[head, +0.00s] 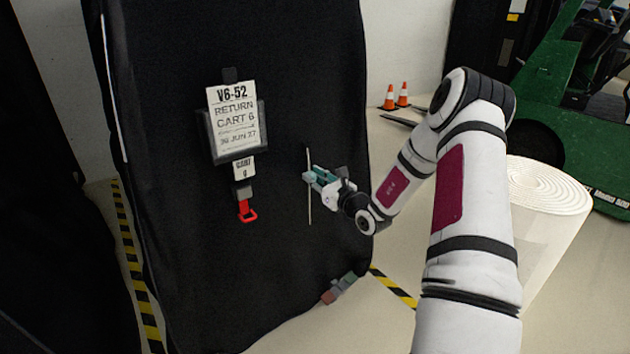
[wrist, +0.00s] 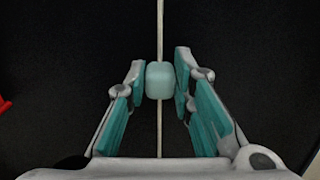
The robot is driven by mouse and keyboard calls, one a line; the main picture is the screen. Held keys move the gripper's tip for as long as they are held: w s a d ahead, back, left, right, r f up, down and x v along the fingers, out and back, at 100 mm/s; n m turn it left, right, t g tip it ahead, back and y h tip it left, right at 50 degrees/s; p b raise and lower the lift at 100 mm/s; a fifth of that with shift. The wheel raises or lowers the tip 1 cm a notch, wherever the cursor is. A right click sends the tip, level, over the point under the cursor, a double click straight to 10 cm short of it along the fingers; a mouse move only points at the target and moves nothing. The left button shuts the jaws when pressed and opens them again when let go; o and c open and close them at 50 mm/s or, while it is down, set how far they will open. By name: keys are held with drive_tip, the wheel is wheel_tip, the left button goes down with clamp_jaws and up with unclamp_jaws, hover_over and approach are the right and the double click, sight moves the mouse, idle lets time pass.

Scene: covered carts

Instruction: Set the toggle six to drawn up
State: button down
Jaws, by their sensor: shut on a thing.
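The toggle (wrist: 159,81) is a pale teal, rounded block threaded on a thin, light, upright cord (wrist: 160,130). In the wrist view it sits between my gripper's teal-padded fingers (wrist: 160,79), with cord showing above and below it. My gripper is shut on it. In the head view the cord (head: 309,210) hangs in front of the black cart cover (head: 275,265), and my gripper (head: 311,177) meets it near mid-length from the right. The fingers mostly hide the toggle there.
A grey and red block (head: 340,287) is at the cover's lower edge. A white roll (head: 550,200) stands right of my arm. Orange cones (head: 390,97) stand behind.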

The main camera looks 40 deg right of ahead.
drive_tip(key=shift+r, duration=0.1)
drive_tip(key=c, duration=1.4)
unclamp_jaws()
drive_tip(key=shift+o, duration=0.2)
drive_tip(key=shift+s, duration=0.1)
drive_tip(key=s, duration=1.2)
drive_tip(key=shift+d, duration=0.2)
drive_tip(key=shift+w, duration=0.1)
